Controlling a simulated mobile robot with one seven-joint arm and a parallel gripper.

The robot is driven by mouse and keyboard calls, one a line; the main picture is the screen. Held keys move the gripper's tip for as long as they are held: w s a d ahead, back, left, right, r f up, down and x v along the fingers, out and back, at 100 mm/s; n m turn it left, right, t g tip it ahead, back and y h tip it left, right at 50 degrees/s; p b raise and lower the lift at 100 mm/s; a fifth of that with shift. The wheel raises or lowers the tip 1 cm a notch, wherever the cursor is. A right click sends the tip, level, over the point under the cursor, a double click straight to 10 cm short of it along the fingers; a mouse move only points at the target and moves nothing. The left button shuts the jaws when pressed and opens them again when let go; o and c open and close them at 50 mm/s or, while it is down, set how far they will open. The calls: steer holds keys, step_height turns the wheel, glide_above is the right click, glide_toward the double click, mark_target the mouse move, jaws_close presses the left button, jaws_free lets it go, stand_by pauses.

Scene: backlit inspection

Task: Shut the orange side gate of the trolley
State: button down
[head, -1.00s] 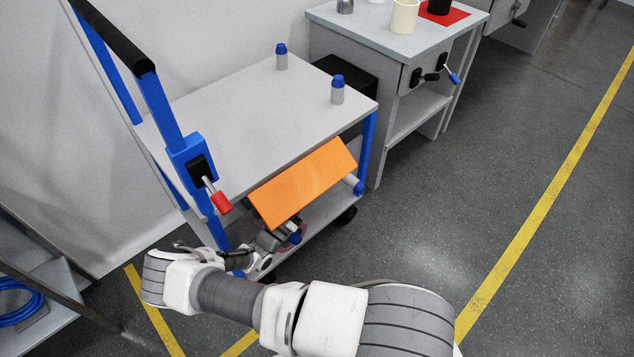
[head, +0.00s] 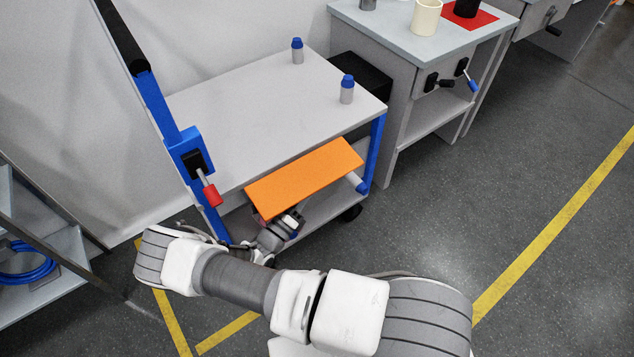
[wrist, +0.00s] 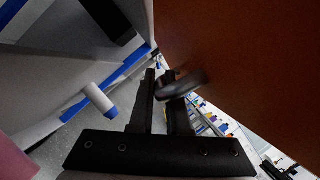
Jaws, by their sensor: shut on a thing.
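The trolley (head: 235,125) has a grey top and blue posts. Its orange side gate (head: 305,178) sticks out from the near long side, sloping, below the top's level. In the wrist view the gate's dim, brownish face (wrist: 235,50) fills the upper right. A dark handle (wrist: 184,84) stands off that face. My gripper (wrist: 163,88) has its fingers closed together at this handle and grips it. In the head view my gripper's wrist is just under the gate's near edge, and the gate hides the fingertips.
A red-handled lever (head: 210,194) is on the trolley's blue post, left of the gate. Two blue-capped cylinders (head: 347,89) stand on the top. A grey workbench (head: 420,50) is behind right. Open floor lies to the right.

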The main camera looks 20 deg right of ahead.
mark_target(315, 183)
steer(key=r+n+p, duration=0.1)
steer(key=s+r+n+y+p, duration=0.1)
steer(key=n, duration=0.1)
steer(key=r+n+p, duration=0.1)
steer(key=shift+s+d+y+p, duration=0.2)
steer(key=shift+y+p, duration=0.1)
steer(key=shift+p, duration=0.1)
step_height(315, 183, up, 3)
steer(key=n+p, duration=0.2)
steer(key=n+y+p, duration=0.1)
steer(key=n+p, duration=0.1)
steer(key=n, duration=0.1)
steer(key=shift+s+r+y, duration=0.1)
steer(key=shift+s+y, duration=0.05)
steer(key=shift+y, duration=0.15)
steer(key=r+n+p, duration=0.1)
steer(key=r+n+g+y+p, duration=0.1)
steer(key=n+p, duration=0.1)
steer(key=shift+w+r, duration=0.25)
steer(key=shift+w, duration=0.05)
steer(key=r+n+g+p, duration=0.1)
steer(key=w+r+n+g+p, duration=0.1)
steer(key=n, duration=0.1)
steer(key=shift+w+a+y, duration=0.25)
steer(key=shift+a+y, duration=0.05)
steer(key=shift+w+a+r+p, duration=0.15)
steer(key=shift+w+r+p, duration=0.1)
steer(key=shift+w+p, duration=0.1)
